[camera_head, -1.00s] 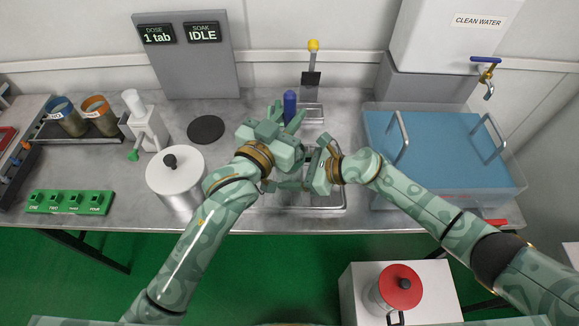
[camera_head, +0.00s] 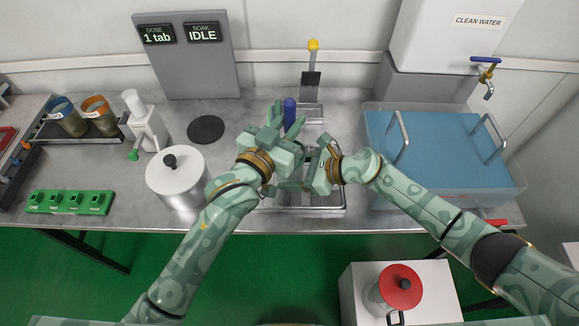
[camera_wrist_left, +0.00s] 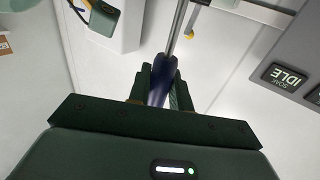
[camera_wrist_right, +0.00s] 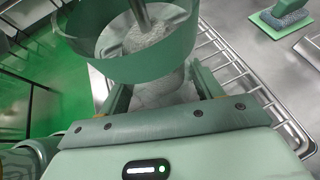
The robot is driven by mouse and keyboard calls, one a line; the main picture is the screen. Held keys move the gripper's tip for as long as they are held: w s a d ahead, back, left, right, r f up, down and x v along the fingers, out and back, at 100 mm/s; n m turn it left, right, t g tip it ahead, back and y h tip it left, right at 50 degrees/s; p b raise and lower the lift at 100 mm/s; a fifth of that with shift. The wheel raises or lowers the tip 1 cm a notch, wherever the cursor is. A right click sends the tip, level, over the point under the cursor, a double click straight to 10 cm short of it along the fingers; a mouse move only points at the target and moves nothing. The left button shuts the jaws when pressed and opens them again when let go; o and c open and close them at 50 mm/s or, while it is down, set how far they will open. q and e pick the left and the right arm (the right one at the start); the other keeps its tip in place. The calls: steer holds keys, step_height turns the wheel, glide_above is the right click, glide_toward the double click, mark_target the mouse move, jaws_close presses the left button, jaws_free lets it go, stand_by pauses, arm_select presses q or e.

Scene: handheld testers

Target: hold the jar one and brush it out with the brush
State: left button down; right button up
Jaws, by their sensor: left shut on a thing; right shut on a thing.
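My left gripper (camera_head: 288,124) is shut on the dark blue handle of the brush (camera_head: 289,108). In the left wrist view the handle (camera_wrist_left: 161,88) sits between the fingers, with a thin metal shaft beyond it. My right gripper (camera_wrist_right: 158,98) is shut on jar one (camera_wrist_right: 178,62), a clear jar with a wide green band around its mouth. The brush shaft (camera_wrist_right: 140,14) enters the jar's open mouth, and a pale, blurry mass shows inside. In the head view the grippers are close together over the tray and hide the jar.
A metal tray (camera_head: 330,210) with a wire rack lies below the grippers. A water bin (camera_head: 515,190) with handled blue contents stands right. A white lidded pot (camera_head: 175,180) stands left, and blue- and orange-rimmed jars (camera_head: 98,113) stand farther left. A sponge (camera_wrist_right: 285,14) lies beyond the rack.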

arm_select(q)
steer(key=shift+s, duration=0.2)
steer(key=shift+r, duration=7.55)
arm_select(e)
steer(key=o, duration=0.8)
steer(key=shift+o, duration=0.2)
